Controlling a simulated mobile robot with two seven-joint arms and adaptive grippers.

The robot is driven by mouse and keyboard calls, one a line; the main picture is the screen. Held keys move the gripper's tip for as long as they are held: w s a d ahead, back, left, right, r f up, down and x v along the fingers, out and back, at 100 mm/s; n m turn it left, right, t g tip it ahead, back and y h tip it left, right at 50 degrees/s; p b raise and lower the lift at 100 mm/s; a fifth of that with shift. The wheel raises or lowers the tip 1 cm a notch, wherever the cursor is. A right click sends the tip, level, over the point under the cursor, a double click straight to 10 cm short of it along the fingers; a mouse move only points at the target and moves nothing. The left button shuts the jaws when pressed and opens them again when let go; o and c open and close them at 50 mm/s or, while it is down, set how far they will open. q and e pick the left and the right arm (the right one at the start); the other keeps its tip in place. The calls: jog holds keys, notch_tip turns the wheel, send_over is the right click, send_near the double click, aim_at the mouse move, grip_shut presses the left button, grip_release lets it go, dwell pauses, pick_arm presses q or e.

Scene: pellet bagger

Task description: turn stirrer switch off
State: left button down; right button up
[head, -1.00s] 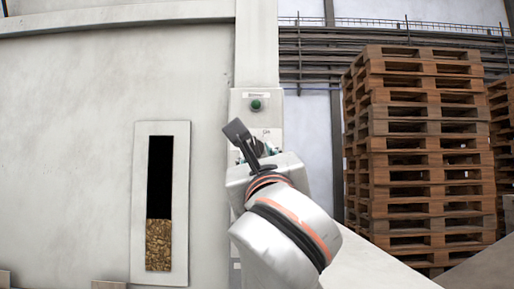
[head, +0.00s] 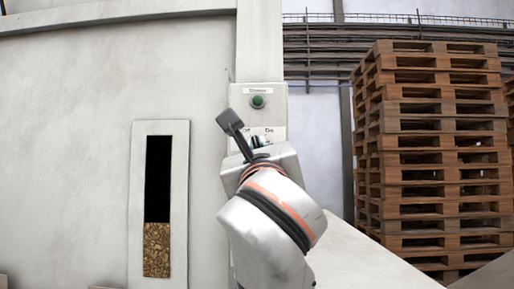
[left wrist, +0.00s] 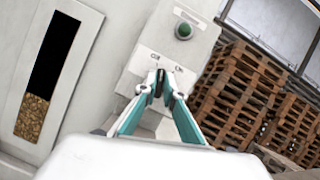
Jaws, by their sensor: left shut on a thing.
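The stirrer switch panel is a pale box (head: 275,103) on a column, with a printed label above a green round lamp (head: 258,101). Off/on lettering shows lower on the panel, just above my gripper in the head view. In the left wrist view, the panel (left wrist: 200,45) and green lamp (left wrist: 184,31) lie ahead of my left gripper (left wrist: 160,88). Its fingers are close together around the small dark switch knob (left wrist: 158,82) below the lamp. In the head view my left gripper (head: 245,142) covers the knob. My right gripper is in neither view.
A sight window (head: 158,200) with brown pellets in its lower part is set in the pale wall to the left. A tall stack of wooden pallets (head: 435,150) stands to the right. Pipes (head: 325,45) run along the wall behind.

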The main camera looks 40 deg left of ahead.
aim_at(255, 95)
pick_arm(q)
jog(key=shift+n+g+y, duration=0.7)
jog(key=shift+n+g, duration=0.3)
jog(key=shift+n, duration=1.2)
jog(key=c, duration=2.1)
grip_release()
jog(key=shift+w, duration=0.1)
jog(key=shift+c, duration=0.2)
notch_tip(255, 95, up, 10)
